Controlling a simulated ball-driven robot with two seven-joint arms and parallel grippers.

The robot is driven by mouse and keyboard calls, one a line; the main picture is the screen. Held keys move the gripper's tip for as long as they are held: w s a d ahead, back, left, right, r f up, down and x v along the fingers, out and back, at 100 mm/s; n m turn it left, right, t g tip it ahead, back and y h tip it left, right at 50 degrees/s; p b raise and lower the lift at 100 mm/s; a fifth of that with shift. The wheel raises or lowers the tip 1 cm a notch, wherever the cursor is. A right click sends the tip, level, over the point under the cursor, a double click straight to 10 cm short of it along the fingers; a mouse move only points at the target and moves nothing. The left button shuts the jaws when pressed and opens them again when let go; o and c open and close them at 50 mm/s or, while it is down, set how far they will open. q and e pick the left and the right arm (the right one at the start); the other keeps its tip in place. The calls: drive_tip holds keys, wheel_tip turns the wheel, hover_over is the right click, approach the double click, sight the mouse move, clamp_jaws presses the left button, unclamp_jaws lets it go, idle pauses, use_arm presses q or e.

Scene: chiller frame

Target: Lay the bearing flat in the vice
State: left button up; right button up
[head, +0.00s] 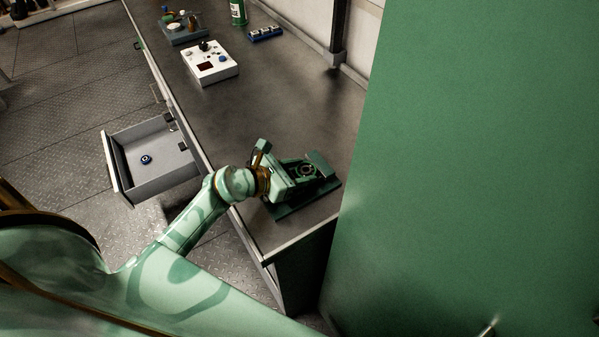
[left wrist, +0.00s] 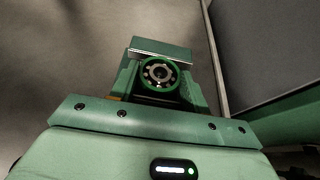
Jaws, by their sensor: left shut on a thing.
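The bearing (head: 306,170) is a dark ring with a metal centre at the green vice (head: 325,166) near the end of the bench. In the left wrist view the bearing (left wrist: 160,73) shows its round face to the camera, with a green rim around it. The vice's pale-edged jaw (left wrist: 162,49) is just beyond it. My left gripper (head: 298,173) is over the vice and shut on the bearing. Its fingertips are hard to separate from the green vice, and I cannot tell whether the bearing touches the vice bed. My right gripper is not in view.
An open grey drawer (head: 155,188) holds a small blue-and-dark round part (head: 146,159). A white box with knobs (head: 210,63), a grey tray (head: 185,35), a blue rack (head: 265,34) and a green container (head: 238,12) stand farther along the bench. A large green panel (head: 470,150) closes the right side.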

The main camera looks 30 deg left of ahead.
use_arm(q)
drive_tip(key=o, duration=1)
drive_tip(key=shift+f, duration=0.25)
drive_tip(key=shift+o, duration=0.2)
drive_tip(key=shift+r, duration=0.1)
drive_tip(key=shift+s+a+r, duration=0.1)
drive_tip(key=shift+s+r, duration=0.05)
drive_tip(key=shift+r, duration=0.05)
drive_tip(key=p+v, duration=0.1)
drive_tip(key=v, duration=1)
drive_tip(key=shift+s+a+r, duration=0.2)
drive_tip(key=shift+s+a, duration=0.05)
